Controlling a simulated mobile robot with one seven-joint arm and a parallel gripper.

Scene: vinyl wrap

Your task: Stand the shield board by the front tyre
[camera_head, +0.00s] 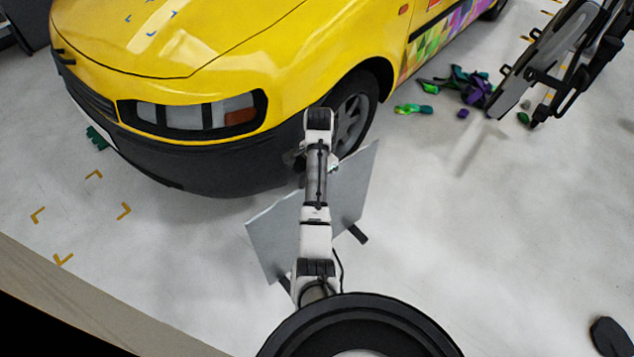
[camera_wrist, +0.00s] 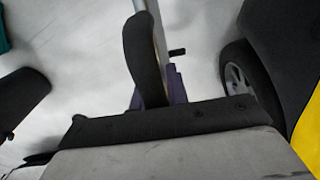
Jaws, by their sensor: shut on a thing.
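The shield board (camera_head: 265,235) is a flat grey panel in the head view, standing tilted on the floor or just above it, which I cannot tell. Dark feet show at its lower edge. It is close to the front tyre (camera_head: 352,122) of the yellow van, on the near side, with a gap of floor between them. My arm crosses in front of the board and hides its middle. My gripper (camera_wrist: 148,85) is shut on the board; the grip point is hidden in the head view. In the wrist view the tyre (camera_wrist: 236,80) shows to the right of the dark finger.
The yellow van (camera_head: 200,75) with its dark bumper (camera_head: 200,165) fills the upper left. Coloured scraps (camera_head: 475,88) lie on the floor beyond the tyre, next to a dark-framed stand (camera_head: 550,55). Yellow corner marks (camera_head: 95,174) lie at the left. The floor at the right is largely clear.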

